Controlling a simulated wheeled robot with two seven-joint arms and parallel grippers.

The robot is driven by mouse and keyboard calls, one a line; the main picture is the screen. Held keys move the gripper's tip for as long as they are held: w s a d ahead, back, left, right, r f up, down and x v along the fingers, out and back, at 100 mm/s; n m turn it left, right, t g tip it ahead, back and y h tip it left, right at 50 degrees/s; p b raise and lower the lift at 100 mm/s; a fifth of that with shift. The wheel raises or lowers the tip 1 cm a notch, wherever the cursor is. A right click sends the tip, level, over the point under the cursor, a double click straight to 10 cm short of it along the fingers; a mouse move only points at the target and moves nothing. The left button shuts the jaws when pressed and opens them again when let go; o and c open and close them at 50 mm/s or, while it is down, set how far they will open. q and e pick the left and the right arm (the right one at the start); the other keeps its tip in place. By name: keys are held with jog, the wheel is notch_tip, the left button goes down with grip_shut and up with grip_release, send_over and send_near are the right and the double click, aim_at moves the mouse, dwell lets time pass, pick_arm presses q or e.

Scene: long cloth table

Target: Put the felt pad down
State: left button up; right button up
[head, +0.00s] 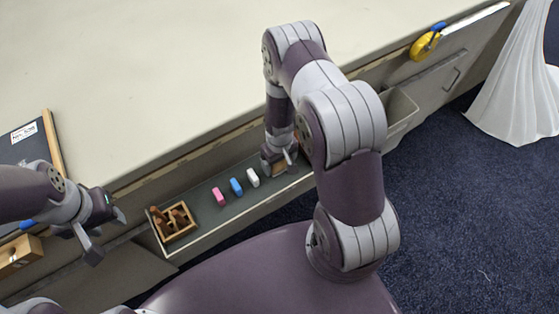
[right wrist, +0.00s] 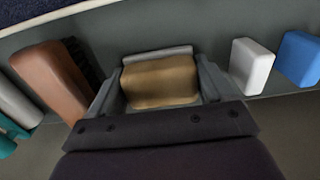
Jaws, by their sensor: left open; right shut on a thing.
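The felt pad (right wrist: 160,82) is a tan block with a grey strip along its far edge. It sits between the fingers of my right gripper (right wrist: 158,88), which is shut on it. In the head view my right gripper (head: 284,160) is low over the dark grey ledge (head: 203,216), to the right of the white block; a little tan shows under it. I cannot tell whether the pad touches the ledge. My left gripper (head: 104,232) is open and empty at the left, away from the pad.
On the ledge lie a white (head: 253,177), a blue (head: 236,187) and a pink block (head: 218,196), and a wooden box (head: 174,236) with brown pieces. A brown brush (right wrist: 52,80) lies close left of the gripper in the wrist view. A yellow tape measure (head: 424,46) is farther right.

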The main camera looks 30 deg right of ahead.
jog(key=shift+f, duration=0.15)
jog(key=o, duration=0.9)
jog(key=shift+r, duration=0.35)
jog(key=s+a+r, duration=0.1)
jog(key=s+r, duration=0.2)
jog(key=r, duration=0.6)
jog(key=s+a+r+t+p, duration=0.1)
jog(key=s+a+r, duration=0.1)
jog(key=r, duration=0.8)
jog(key=s+a+r+p, duration=0.1)
jog(key=s+r, duration=0.3)
jog(key=r, duration=0.5)
jog(key=shift+a+r+m, duration=0.3)
jog(key=shift+a, duration=0.35)
